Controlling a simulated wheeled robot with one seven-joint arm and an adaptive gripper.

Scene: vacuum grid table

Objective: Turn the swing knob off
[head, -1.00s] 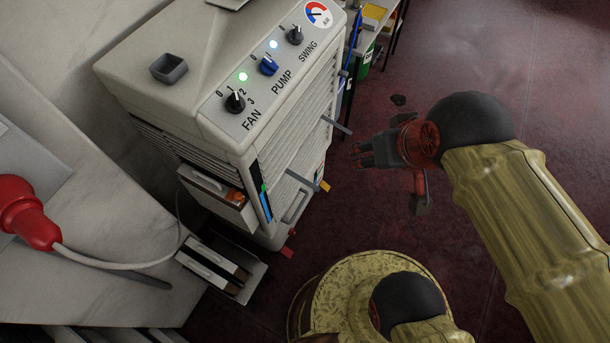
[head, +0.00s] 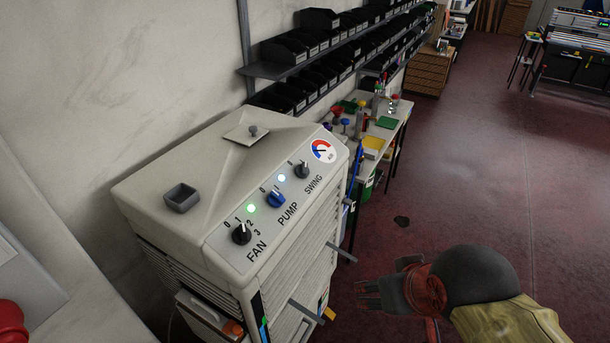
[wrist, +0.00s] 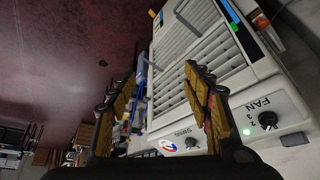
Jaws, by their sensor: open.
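The swing knob (head: 302,169) is a black knob with a pale pointer, at the far end of the sloped control panel (head: 222,258) on a beige cooler (head: 150,222). Its label SWING is beside it.
The black fan knob (head: 241,233) and blue pump knob (head: 276,199) share the panel. A red, white and blue air gauge (head: 322,151) is beside the swing knob. Levers stick out from the cooler's front. A workbench (head: 385,130) stands behind; open red floor (head: 470,190) lies right.

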